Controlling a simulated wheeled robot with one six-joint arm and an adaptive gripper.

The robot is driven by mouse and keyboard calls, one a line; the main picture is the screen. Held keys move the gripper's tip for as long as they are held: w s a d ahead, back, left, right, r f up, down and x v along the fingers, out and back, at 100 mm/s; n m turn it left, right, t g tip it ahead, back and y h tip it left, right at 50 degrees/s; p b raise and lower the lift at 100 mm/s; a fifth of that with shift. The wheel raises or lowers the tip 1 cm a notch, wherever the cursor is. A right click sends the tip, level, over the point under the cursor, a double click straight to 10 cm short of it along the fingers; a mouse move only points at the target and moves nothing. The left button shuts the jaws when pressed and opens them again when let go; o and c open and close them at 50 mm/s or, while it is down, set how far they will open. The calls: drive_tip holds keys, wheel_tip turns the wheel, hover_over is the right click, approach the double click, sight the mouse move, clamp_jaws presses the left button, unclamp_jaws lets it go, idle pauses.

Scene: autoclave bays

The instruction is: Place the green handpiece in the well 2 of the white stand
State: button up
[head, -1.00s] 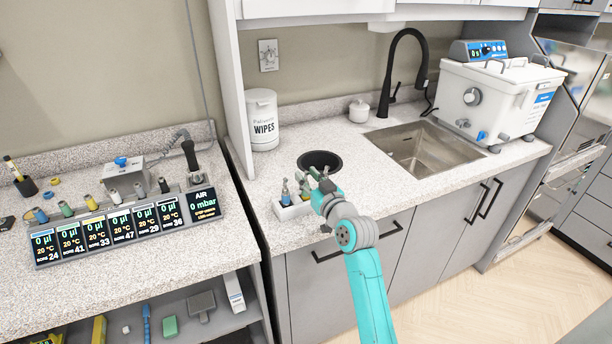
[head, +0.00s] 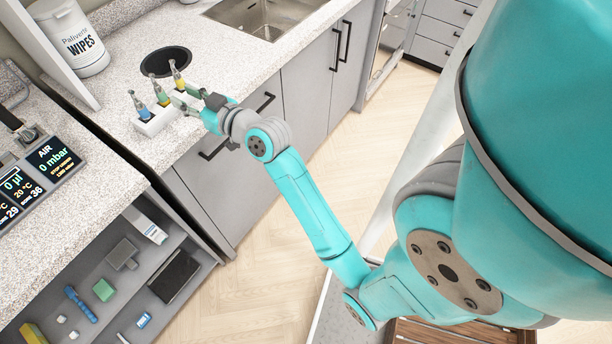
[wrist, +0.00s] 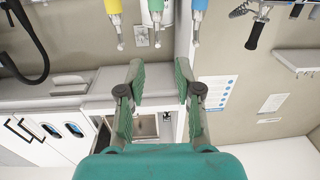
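The white stand (head: 152,127) sits on the counter near its front edge. My gripper (head: 187,97) is just right of the stand. Its green fingers (wrist: 159,84) are apart with nothing between them. Well numbers are not readable.
A dark round opening (head: 166,62) lies in the counter behind the stand. A wipes tub (head: 70,38) stands at the back left and a sink (head: 262,14) at the back right. Cabinets with dark handles are below.

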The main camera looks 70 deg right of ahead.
drive_tip(key=s+a+f+g, duration=0.2)
drive_tip(key=s+a+f, duration=1.3)
drive_tip(key=s, duration=0.1)
drive_tip(key=s+a+n+y, duration=0.1)
drive_tip(key=s+a, duration=0.3)
drive_tip(key=s, duration=0.7)
drive_tip(key=s+a+r+n+y, duration=0.1)
drive_tip(key=s+a+y, duration=0.2)
drive_tip(key=s, duration=0.8)
drive_tip(key=shift+a+r+n+g, duration=0.3)
drive_tip(key=shift+a+g, duration=0.1)
drive_tip(key=shift+a, duration=0.35)
drive_tip(key=shift+d, duration=0.1)
